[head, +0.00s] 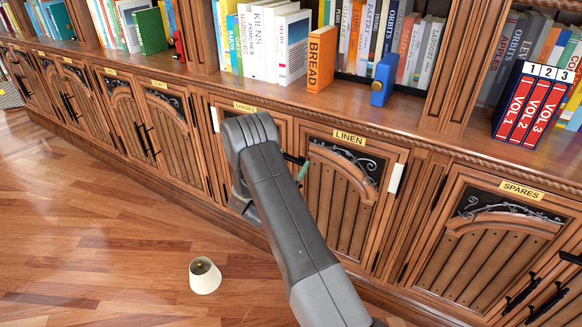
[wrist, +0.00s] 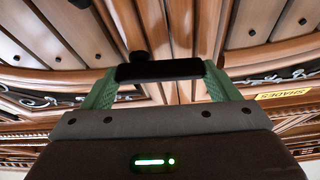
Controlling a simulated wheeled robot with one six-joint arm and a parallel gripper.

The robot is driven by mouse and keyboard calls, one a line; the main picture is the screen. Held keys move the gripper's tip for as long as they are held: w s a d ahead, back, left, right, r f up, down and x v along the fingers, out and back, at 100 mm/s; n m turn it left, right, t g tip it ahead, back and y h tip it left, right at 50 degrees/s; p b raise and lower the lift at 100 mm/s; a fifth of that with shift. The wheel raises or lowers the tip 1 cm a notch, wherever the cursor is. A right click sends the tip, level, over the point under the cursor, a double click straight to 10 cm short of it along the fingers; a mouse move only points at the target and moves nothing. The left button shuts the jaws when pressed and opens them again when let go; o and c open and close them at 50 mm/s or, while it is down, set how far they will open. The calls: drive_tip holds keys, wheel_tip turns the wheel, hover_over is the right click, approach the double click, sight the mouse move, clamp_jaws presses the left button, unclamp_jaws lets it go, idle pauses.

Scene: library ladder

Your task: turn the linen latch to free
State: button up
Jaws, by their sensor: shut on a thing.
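The linen door (head: 342,200) is a carved wooden cupboard door under a brass LINEN label (head: 349,138). It looks closed in the head view. The latch (wrist: 160,71) is a black bar with a small round knob, lying level across the seam between two doors in the wrist view. A dark bit of it shows beside my arm in the head view (head: 293,158). My gripper (wrist: 158,74) has its green fingers shut on the two ends of the bar. In the head view my arm hides most of the gripper; one green fingertip (head: 303,170) shows.
A pale upright strip (head: 397,178) sits at the linen door's right edge. The spares door (head: 490,245) with black handles is farther right. A cream lampshade (head: 205,276) stands on the wooden floor. Books and a BREAD book (head: 320,58) stand on the shelf above; floor left is clear.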

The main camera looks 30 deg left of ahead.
drive_tip(key=m+h+b, duration=0.1)
drive_tip(key=m+b, duration=0.1)
drive_tip(key=m+h+b, duration=0.1)
drive_tip(key=m+b, duration=0.1)
drive_tip(key=b, duration=0.1)
drive_tip(key=shift+m+g, duration=0.3)
drive_tip(key=shift+m, duration=0.1)
drive_tip(key=m+h+b, duration=0.1)
drive_tip(key=m+b, duration=0.1)
drive_tip(key=m+g+h+b, duration=0.1)
drive_tip(key=m+b, duration=0.1)
drive_tip(key=m, duration=0.1)
drive_tip(key=r+m+g+h+b, duration=0.1)
drive_tip(key=m+b, duration=0.1)
drive_tip(key=shift+d, duration=0.3)
drive_tip(key=m+b, duration=0.1)
drive_tip(key=m+g+b, duration=0.1)
drive_tip(key=m, duration=0.2)
drive_tip(key=shift+d+r+g+h+b, duration=0.25)
drive_tip(key=shift+d+g+h+b, duration=0.05)
drive_tip(key=shift+b, duration=0.1)
drive_tip(key=shift+s+d+r+m+g+b, duration=0.15)
drive_tip(key=shift+m+g+b, duration=0.35)
drive_tip(key=shift+m, duration=0.7)
drive_tip(key=shift+w+d+r+m+g+b, duration=0.15)
drive_tip(key=shift+m+g+b, duration=0.35)
drive_tip(key=shift+m, duration=0.7)
drive_tip(key=shift+s+d, duration=0.1)
drive_tip(key=o, duration=0.9)
drive_tip(key=shift+f, duration=0.1)
